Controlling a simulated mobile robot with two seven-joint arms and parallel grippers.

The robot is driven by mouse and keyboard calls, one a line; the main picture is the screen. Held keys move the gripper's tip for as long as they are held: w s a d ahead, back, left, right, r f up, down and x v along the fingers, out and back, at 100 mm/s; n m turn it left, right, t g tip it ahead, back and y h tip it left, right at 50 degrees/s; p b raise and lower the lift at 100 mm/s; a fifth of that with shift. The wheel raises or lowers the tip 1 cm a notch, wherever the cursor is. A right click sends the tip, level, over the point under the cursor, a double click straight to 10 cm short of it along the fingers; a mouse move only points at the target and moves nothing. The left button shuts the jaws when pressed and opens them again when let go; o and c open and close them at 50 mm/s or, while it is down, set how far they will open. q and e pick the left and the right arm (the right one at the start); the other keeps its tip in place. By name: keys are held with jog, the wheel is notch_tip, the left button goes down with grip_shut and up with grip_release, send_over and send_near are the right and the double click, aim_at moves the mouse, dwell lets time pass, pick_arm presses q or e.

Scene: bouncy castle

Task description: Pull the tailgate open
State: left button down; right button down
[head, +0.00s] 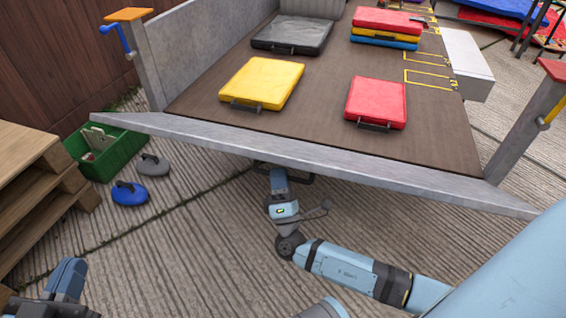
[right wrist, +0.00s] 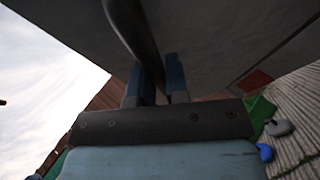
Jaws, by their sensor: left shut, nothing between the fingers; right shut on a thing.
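The tailgate (head: 300,155) is a grey panel across the near end of the trailer bed. Its ends stand out from the corner posts, so it leans outward, partly open. A dark handle bar (head: 302,178) shows below its near edge. My right gripper (head: 278,172) is shut on this handle, its fingers partly hidden under the tailgate. In the right wrist view the fingers (right wrist: 160,80) close around the dark handle (right wrist: 133,30) against the tailgate's grey outer face (right wrist: 225,45). My left gripper (head: 65,285) is at the lower left, shut and empty, away from the trailer.
The bed (head: 320,115) carries a yellow case (head: 262,80), a red case (head: 377,100), a black case (head: 292,34) and stacked cases (head: 385,28). Wooden pallets (head: 35,165), a green crate (head: 115,150) and curling stones (head: 130,193) stand at left. Paving is clear before the tailgate.

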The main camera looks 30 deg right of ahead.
notch_tip(320, 180, down, 13)
jog(key=a+n+t+y, duration=0.1)
jog(key=t, duration=0.1)
jog(key=shift+s+f+n, duration=0.2)
jog(key=shift+s+n, duration=0.2)
jog(key=c, duration=1.1)
grip_release()
jog(key=shift+c, duration=0.2)
jog(key=shift+s+a, duration=0.1)
